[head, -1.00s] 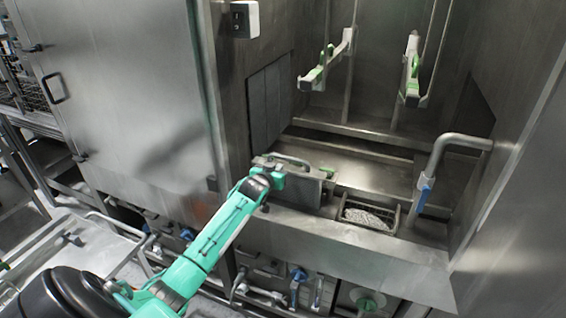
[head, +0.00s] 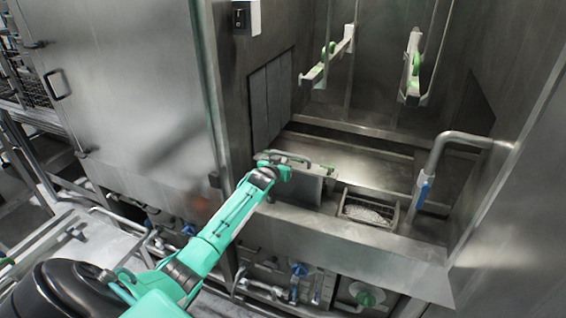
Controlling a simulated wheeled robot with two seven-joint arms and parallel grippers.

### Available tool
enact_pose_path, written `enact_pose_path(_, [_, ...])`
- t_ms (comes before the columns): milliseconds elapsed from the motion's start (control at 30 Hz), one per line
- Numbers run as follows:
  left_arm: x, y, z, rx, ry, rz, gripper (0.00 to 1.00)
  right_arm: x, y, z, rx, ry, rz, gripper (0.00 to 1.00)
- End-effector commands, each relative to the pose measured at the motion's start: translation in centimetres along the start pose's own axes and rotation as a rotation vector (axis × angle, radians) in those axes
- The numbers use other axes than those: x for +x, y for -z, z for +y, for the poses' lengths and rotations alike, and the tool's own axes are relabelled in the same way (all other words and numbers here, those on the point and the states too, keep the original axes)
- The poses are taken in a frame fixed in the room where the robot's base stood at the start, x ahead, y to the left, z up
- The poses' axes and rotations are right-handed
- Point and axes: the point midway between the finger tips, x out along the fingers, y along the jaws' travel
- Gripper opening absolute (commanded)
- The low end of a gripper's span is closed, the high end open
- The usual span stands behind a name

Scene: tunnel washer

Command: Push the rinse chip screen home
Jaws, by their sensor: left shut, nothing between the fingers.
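The chip screen, a flat grey panel (head: 308,187) with a bar handle along its top, stands upright at the front left of the open wash bay. My left gripper (head: 284,172) is shut and empty. It is at the screen's upper left, overlapping the top edge and handle. I cannot tell whether it touches the screen. The arm hides the screen's left part, and its lower edge sits down in the sill, out of sight. My right gripper is not in view.
A small open basket (head: 395,219) with pale bits sits right of the screen. A bent pipe with a blue valve lever (head: 424,187) stands further right. Two green-and-white hangers (head: 412,75) are above. A steel door (head: 125,110) is at left.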

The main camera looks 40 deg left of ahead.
Motion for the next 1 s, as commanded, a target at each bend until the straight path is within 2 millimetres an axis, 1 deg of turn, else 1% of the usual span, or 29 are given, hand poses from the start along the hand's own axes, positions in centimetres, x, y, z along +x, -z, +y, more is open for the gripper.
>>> enact_pose_path(167, [0.6,-2.6,0.0,-0.001,0.0,-0.002,0.0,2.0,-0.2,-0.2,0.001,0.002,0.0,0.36])
enact_pose_path(400, [1.9,-7.9,0.0,-0.001,0.0,-0.001,0.0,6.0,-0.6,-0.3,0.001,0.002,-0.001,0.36])
enact_pose_path(600, [2.9,-11.6,0.0,-0.002,0.0,0.002,0.0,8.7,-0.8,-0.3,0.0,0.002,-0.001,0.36])
enact_pose_path(700, [3.3,-13.0,0.0,-0.001,0.001,0.002,0.0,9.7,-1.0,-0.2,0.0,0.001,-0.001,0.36])
enact_pose_path(800, [3.5,-13.9,0.0,0.0,0.0,0.003,0.0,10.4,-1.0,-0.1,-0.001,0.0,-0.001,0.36])
enact_pose_path(1000, [3.8,-14.9,0.0,0.0,0.0,0.002,0.0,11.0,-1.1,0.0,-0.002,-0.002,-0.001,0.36])
